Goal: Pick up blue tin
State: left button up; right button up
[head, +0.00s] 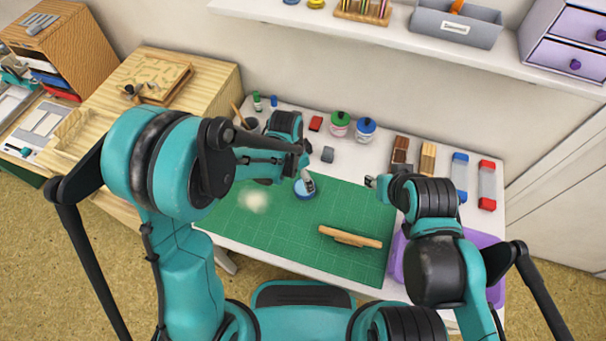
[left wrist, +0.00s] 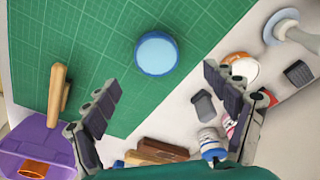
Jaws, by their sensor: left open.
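The blue tin (head: 304,193) is a short round tin lying flat on the green cutting mat (head: 275,235). In the left wrist view the blue tin (left wrist: 157,54) shows its light blue top, ahead of the gap between my fingers. My left gripper (left wrist: 160,78) is open and empty. In the head view a pale grey finger of my left gripper (head: 308,181) overlaps the tin; contact cannot be told. My right gripper (head: 371,181) hangs near the mat's right edge, apart from the tin. Its opening is too small to tell.
A wooden-handled tool (head: 350,237) lies on the mat. A purple tray (left wrist: 28,140) is beside it. Behind the mat stand a green-lidded jar (head: 340,123), a blue-lidded jar (head: 365,129) and a dark grey block (head: 327,155). The mat around the tin is mostly clear.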

pick_arm(q)
jog(key=shift+s+d+f+b, duration=0.15)
jog(key=shift+f+b, duration=0.25)
jog(key=shift+f, duration=0.65)
jog(key=f, duration=0.1)
jog(key=f+b, duration=0.1)
jog(key=f, duration=0.1)
jog(key=f+b, duration=0.1)
jog(key=f, duration=0.1)
jog(key=shift+d+f, duration=0.1)
jog(key=shift+d, duration=0.25)
jog(key=shift+c, duration=1)
jog(key=c, duration=1.3)
